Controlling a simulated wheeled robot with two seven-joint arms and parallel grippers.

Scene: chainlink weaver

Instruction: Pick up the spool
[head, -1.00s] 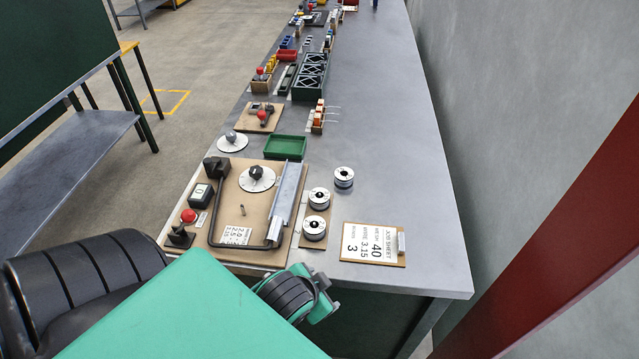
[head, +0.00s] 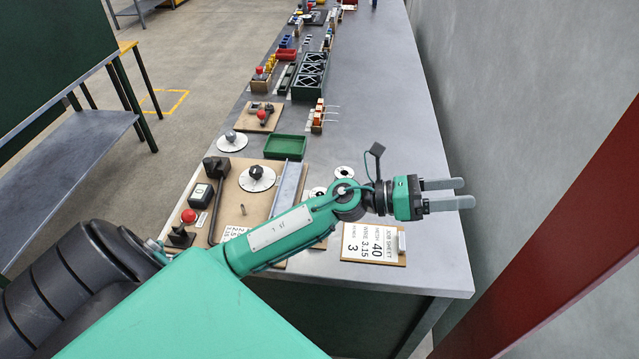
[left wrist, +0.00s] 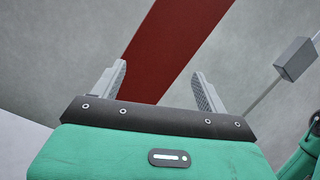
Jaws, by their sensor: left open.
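A black-and-white spool (head: 344,172) stands on the grey bench top, its lower part hidden by my left arm. A second spool (head: 317,192) is mostly hidden behind the arm, only part of its white rim showing. My left gripper (head: 467,193) is open and empty, its two grey fingers pointing right, past the spools and over the bench's right side. In the left wrist view the open fingers (left wrist: 160,72) have nothing between them. My right gripper is not in view.
A job sheet board (head: 372,244) lies below the left forearm. A green tray (head: 285,147) and a brown fixture board with a dial (head: 257,178) lie left of the spools. A grey wall (head: 520,90) runs along the bench's right side. A red beam (head: 560,255) slants across the lower right.

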